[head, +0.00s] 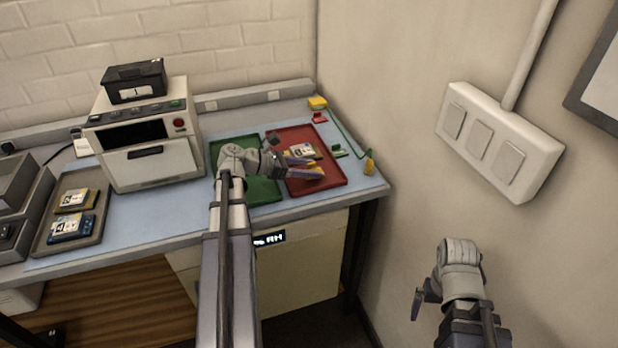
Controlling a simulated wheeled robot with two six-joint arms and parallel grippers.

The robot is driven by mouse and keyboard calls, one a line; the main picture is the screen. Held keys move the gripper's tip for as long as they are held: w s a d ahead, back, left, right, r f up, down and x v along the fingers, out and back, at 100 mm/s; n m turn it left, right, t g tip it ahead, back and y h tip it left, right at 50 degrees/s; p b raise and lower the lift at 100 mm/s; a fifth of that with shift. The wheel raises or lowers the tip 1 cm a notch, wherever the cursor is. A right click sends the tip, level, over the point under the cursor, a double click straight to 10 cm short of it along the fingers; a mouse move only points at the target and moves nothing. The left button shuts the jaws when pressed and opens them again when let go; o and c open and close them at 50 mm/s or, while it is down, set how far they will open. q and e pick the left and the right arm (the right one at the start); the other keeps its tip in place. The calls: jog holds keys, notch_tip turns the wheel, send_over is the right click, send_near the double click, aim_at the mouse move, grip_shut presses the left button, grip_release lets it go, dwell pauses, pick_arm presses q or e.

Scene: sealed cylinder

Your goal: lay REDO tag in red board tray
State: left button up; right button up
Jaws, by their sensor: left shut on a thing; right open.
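The red board tray (335,172) lies at the right end of the bench. A board (299,151) with a pale label lies in it. My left gripper (308,170) reaches over the tray from the left, beside the board. It is shut on a small yellow piece that looks like the REDO tag; its lettering is not readable. I cannot tell whether this piece touches the tray, and the fingers partly hide it. My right gripper (420,303) is open and empty, low at the right, away from the bench.
The green tray (262,190) lies left of the red one, partly behind my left arm. An oven-like machine (148,145) and a board tray (42,225) are farther left.

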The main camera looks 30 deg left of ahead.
pick_arm(q)
jog(key=shift+f, duration=0.7)
jog(key=shift+r, duration=0.1)
pick_arm(e)
jog(key=shift+f, duration=0.6)
jog(key=shift+f, duration=0.1)
pick_arm(q)
jog(key=o, duration=0.9)
jog(key=shift+f+b, duration=0.2)
jog(key=shift+b, duration=0.1)
jog(key=shift+c, duration=0.2)
jog(key=o, duration=0.5)
jog(key=shift+c, duration=0.2)
jog(key=shift+r, duration=0.1)
